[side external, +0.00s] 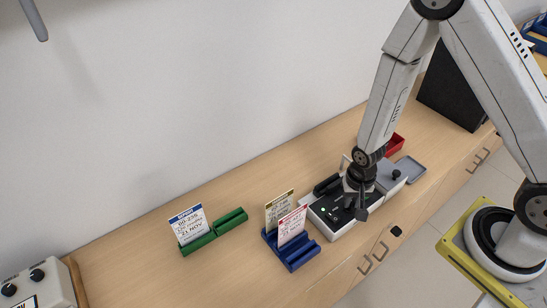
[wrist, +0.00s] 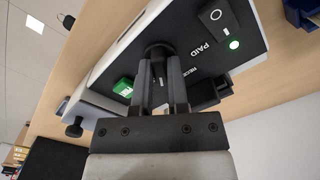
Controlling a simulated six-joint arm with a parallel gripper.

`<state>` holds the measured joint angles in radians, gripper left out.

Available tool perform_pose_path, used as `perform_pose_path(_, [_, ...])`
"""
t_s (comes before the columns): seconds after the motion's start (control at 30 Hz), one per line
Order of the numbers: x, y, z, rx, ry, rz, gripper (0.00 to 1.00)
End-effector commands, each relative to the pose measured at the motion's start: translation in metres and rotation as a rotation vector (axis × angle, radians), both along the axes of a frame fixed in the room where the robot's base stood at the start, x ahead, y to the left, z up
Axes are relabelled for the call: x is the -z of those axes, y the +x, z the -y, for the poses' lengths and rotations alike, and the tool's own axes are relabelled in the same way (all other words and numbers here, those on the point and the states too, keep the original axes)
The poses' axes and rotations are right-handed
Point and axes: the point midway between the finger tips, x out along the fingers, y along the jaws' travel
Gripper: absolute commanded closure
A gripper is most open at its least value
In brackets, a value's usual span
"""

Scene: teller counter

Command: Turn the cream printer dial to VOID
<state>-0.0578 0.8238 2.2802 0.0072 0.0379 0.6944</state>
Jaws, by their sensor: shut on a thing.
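The cream printer (side external: 331,228) stands on the counter with a black top panel. In the wrist view the panel (wrist: 190,22) carries the labels PAID and part of a word starting RECE, plus a lit green lamp (wrist: 234,44) and a rocker switch (wrist: 215,15). My gripper (side external: 357,207) is over the panel, pointing down. In the wrist view my gripper (wrist: 159,66) is shut on the black dial (wrist: 157,50), one finger on each side. The fingers cover much of the dial. Its pointer direction and the word VOID cannot be made out.
A blue holder (side external: 292,254) with two cards stands close left of the printer; a green holder (side external: 213,236) with a card is farther left. A grey box with a black knob (side external: 396,174) is close on the right. A control box (side external: 45,294) with black knobs sits at lower left.

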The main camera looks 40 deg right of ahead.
Motion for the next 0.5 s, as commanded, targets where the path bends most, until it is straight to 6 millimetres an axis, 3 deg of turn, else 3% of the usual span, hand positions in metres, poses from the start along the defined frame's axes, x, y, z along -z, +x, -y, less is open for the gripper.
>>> perform_pose_path(0.5, [-0.0006,0.0006,0.0,0.238,0.0,0.001,1.0])
